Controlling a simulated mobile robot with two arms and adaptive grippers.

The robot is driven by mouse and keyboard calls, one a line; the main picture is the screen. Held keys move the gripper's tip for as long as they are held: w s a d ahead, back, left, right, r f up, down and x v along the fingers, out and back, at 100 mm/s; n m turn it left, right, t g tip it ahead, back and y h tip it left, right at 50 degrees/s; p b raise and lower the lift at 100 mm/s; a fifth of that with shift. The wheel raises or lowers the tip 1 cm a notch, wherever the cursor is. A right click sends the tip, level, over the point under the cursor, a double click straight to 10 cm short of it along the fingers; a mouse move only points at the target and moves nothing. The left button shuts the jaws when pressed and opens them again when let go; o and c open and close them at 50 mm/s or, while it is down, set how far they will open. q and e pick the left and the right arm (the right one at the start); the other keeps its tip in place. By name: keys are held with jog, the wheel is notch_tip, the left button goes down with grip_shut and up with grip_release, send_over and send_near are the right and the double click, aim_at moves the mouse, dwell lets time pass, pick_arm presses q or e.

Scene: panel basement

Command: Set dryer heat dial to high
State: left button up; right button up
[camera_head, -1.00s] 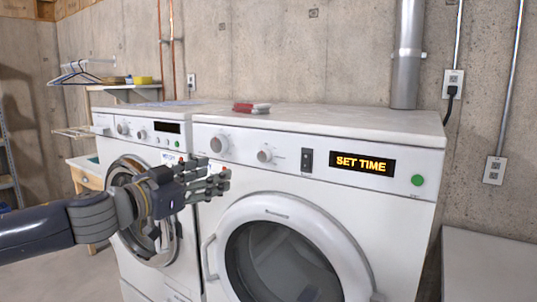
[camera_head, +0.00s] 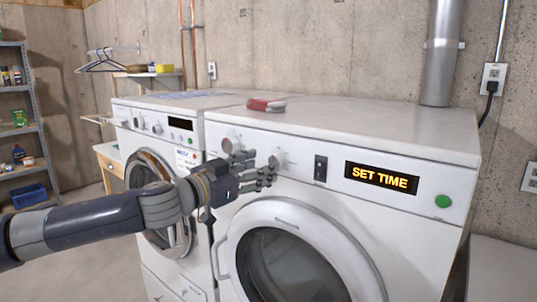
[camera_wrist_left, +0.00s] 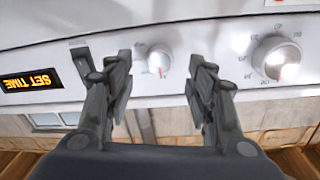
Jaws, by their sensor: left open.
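The white dryer (camera_head: 340,130) has a large dial (camera_head: 231,143) at the left of its panel and a smaller dial (camera_head: 279,157) to the right of it. My left gripper (camera_head: 262,170) is open and empty in front of the panel, just below the smaller dial. In the left wrist view, which looks upside down, the smaller dial (camera_wrist_left: 159,59) sits between the two fingertips (camera_wrist_left: 160,66), apart from both. The large dial (camera_wrist_left: 276,60) is outside the fingers there. I cannot read the dial markings. My right gripper is not in view.
A dark switch (camera_head: 320,168) and a lit SET TIME display (camera_head: 382,177) are right of the dials, with a green button (camera_head: 443,201). The round door (camera_head: 290,262) is below. A washer (camera_head: 160,122) stands at left, and a red item (camera_head: 266,105) lies on top.

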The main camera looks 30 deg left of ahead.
aim_at(273, 161)
pick_arm(q)
jog(key=w, duration=0.1)
jog(key=w+p, duration=0.1)
jog(key=w, duration=0.1)
jog(key=shift+d+r+p, duration=0.15)
jog(key=shift+d+p, duration=0.05)
jog(key=shift+p, duration=0.1)
jog(key=shift+w, duration=0.35)
jog(key=shift+d, duration=0.1)
jog(key=c, duration=0.9)
jog(key=shift+c, duration=0.9)
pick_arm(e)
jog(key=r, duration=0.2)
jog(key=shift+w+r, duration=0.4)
